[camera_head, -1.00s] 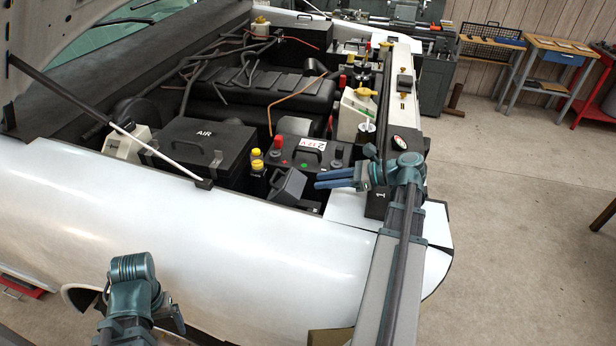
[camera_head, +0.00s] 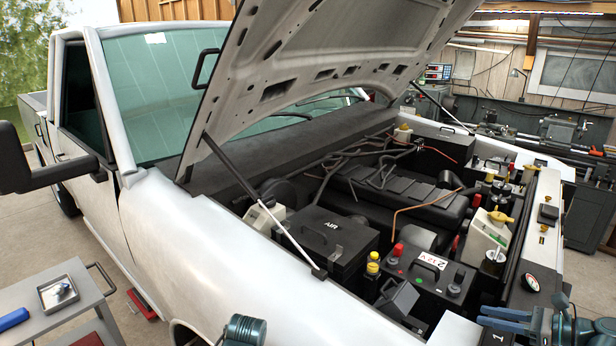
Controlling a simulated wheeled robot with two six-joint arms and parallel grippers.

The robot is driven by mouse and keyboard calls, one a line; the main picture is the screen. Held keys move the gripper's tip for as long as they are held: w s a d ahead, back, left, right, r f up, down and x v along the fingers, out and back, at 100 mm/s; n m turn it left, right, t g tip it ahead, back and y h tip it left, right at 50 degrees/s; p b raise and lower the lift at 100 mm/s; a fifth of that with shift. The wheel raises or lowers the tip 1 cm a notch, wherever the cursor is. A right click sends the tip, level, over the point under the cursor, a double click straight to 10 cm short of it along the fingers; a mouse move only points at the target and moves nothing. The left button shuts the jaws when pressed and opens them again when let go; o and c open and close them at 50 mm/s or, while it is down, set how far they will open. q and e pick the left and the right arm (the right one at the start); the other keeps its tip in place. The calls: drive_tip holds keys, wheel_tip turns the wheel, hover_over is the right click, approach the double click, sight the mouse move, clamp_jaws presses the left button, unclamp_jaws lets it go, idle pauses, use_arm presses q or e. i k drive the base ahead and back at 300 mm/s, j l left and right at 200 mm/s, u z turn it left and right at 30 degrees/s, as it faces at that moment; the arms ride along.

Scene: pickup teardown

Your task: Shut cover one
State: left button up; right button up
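A small black cover (camera_head: 398,298) stands tilted up beside the battery (camera_head: 432,273) in the engine bay. I cannot read a number on it. A black box marked 1 (camera_head: 495,337) shows at the lower right edge of the bay, partly cut off by the frame. My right gripper (camera_head: 482,317) has its blue fingers pointing left, over the front of the bay near that box, to the right of the tilted cover and apart from it. Its fingers lie close together, and any gap is unclear. My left gripper is out of view; only my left arm's rounded joint shows at the bottom.
The raised hood (camera_head: 330,60) hangs above the bay, held by a thin prop rod (camera_head: 265,215). The AIR box (camera_head: 325,240), yellow and red caps and hoses crowd the bay. A grey cart (camera_head: 60,300) stands at the lower left. The white fender (camera_head: 230,260) is bare.

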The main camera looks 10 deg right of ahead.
sight(397, 302)
drive_tip(key=k+j, duration=0.2)
drive_tip(key=j, duration=0.2)
drive_tip(key=k+j, duration=0.45)
drive_tip(key=j, duration=0.3)
